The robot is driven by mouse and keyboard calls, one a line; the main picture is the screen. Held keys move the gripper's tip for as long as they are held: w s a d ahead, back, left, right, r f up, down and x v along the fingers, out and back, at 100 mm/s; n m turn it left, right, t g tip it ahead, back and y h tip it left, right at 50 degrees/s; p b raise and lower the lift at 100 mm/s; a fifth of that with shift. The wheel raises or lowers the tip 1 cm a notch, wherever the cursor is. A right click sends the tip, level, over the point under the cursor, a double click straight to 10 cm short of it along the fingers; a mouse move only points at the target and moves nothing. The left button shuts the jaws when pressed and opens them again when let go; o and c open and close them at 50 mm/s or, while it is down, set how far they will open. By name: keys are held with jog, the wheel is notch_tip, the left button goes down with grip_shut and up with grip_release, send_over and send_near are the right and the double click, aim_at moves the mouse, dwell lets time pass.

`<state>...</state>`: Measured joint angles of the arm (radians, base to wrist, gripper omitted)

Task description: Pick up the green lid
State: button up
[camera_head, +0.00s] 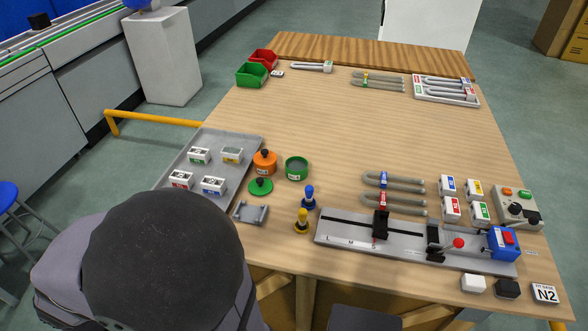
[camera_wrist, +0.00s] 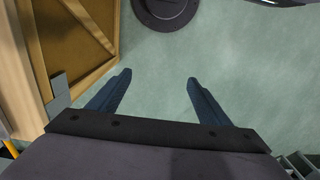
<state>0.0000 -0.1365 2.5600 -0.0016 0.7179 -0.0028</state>
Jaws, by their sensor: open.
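The green lid (camera_head: 260,187), a flat disc with a dark knob, lies on the table left of centre in the head view. It is beside the orange container (camera_head: 264,163) and in front of the open green container (camera_head: 296,168). My gripper (camera_wrist: 158,77) shows only in the wrist view. Its two blue fingers are spread apart with nothing between them, over the floor. The lid is not in the wrist view. In the head view a large dark part of my arm fills the lower left, and the fingers do not show.
A grey tray (camera_head: 246,140) with several small labelled boxes stands left of the lid. A grey bracket (camera_head: 250,213), a blue knobbed piece (camera_head: 308,197) and a yellow one (camera_head: 302,221) stand near it. A long rail fixture (camera_head: 345,240) lies right. The table's middle is clear.

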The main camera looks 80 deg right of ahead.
aim_at(259, 180)
jog(key=shift+c, duration=0.4)
